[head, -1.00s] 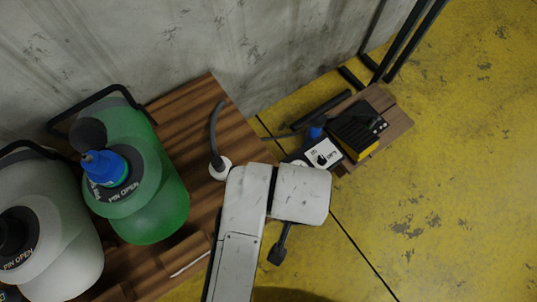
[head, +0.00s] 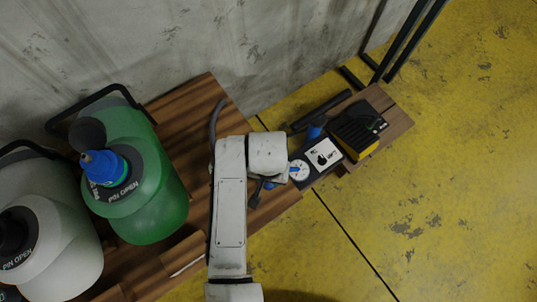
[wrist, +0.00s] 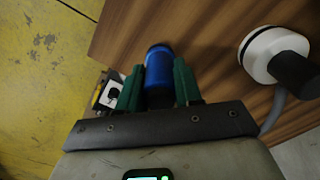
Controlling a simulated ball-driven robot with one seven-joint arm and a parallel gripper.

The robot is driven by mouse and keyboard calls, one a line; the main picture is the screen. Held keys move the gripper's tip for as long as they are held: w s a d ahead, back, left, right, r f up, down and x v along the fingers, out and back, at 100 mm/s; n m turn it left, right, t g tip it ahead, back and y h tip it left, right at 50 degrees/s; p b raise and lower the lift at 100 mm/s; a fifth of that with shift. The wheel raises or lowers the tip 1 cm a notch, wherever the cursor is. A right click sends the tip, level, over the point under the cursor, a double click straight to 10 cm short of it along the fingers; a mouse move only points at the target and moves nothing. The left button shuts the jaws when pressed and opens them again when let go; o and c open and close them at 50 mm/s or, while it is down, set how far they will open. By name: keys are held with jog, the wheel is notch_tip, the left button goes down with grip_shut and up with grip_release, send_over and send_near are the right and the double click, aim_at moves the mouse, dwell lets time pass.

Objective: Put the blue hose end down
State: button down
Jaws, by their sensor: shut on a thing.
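The blue hose end (wrist: 158,72) is a blue cylinder between the two green fingers of my gripper (wrist: 158,84) in the wrist view. The gripper is shut on it. Brown wooden planks of the bench (wrist: 215,30) show behind it; I cannot tell whether it touches them. In the head view my white arm covers most of the gripper, and its dark part (head: 257,192) shows over the right part of the bench.
A white round fitting with a dark stub (wrist: 268,50) is right of the gripper. A green jug with a blue top (head: 158,205) and a white jug (head: 65,250) stand left. A yellow-black device (head: 355,132) sits on a low wooden board at right, beside a gauge (head: 299,170).

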jog(key=shift+f, duration=0.25)
jog(key=shift+f, duration=0.15)
jog(key=c, duration=0.8)
grip_release()
jog(key=shift+o, duration=0.2)
notch_tip(320, 180, up, 12)
jog(key=shift+r+p, duration=0.2)
jog(key=shift+p, duration=0.35)
